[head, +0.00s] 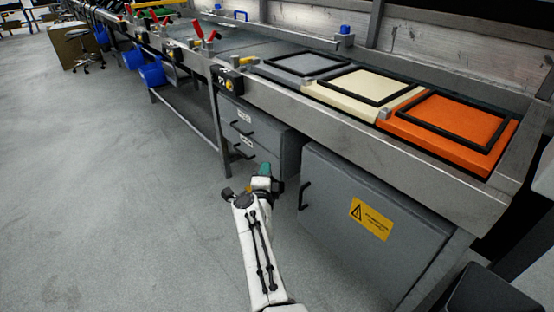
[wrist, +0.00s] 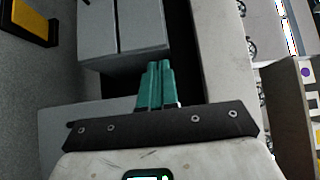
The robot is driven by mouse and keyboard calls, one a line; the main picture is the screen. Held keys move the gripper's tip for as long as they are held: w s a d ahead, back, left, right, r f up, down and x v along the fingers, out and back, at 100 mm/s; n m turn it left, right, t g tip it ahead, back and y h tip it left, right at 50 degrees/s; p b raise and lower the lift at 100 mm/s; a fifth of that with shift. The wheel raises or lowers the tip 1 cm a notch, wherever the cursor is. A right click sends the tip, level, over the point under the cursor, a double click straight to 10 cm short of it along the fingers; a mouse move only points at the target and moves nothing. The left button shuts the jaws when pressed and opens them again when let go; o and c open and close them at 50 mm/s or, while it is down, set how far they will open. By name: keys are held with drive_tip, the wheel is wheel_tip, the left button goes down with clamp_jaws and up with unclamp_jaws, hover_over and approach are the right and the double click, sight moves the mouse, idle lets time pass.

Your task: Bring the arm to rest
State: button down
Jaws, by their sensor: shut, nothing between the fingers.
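My gripper shows in the wrist view (wrist: 158,86) with its two teal fingers together and nothing between them. In the head view my gripper (head: 264,170) is at the end of my white arm, low in front of the grey drawer cabinet under the workbench. The arm reaches up from the bottom middle of the head view, below the bench top. Whether the gripper touches the cabinet cannot be told.
The long metal workbench (head: 330,118) runs along the right. On it lie orange (head: 440,128), cream (head: 345,100) and grey (head: 290,66) framed panels. A grey cabinet (head: 335,215) with a yellow warning label (head: 370,219) stands below. The floor (head: 90,170) at left is clear.

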drive_tip(key=shift+s+a, duration=0.3)
drive_tip(key=shift+s, duration=0.05)
drive_tip(key=s+d+f+n+g+y, duration=0.3)
drive_tip(key=s+d+f+n, duration=0.45)
drive_tip(key=d, duration=0.35)
drive_tip(key=s+d+f+n+g+y, duration=0.2)
drive_tip(key=s+d+f+n+g, duration=0.3)
drive_tip(key=s+d+n, duration=0.5)
drive_tip(key=s+d+g+h, duration=0.25)
drive_tip(key=s+d, duration=0.25)
drive_tip(key=s, duration=0.7)
drive_tip(key=s+d+f+g+h, duration=0.1)
drive_tip(key=s+d+g, duration=0.35)
drive_tip(key=s, duration=0.85)
drive_tip(key=s+d+g+h, duration=0.2)
drive_tip(key=s+d, duration=0.3)
drive_tip(key=s, duration=0.7)
wheel_tip(320, 180, up, 30)
drive_tip(key=p, duration=3)
drive_tip(key=shift+d, duration=0.2)
drive_tip(key=c, duration=1.8)
unclamp_jaws()
drive_tip(key=shift+c, duration=0.2)
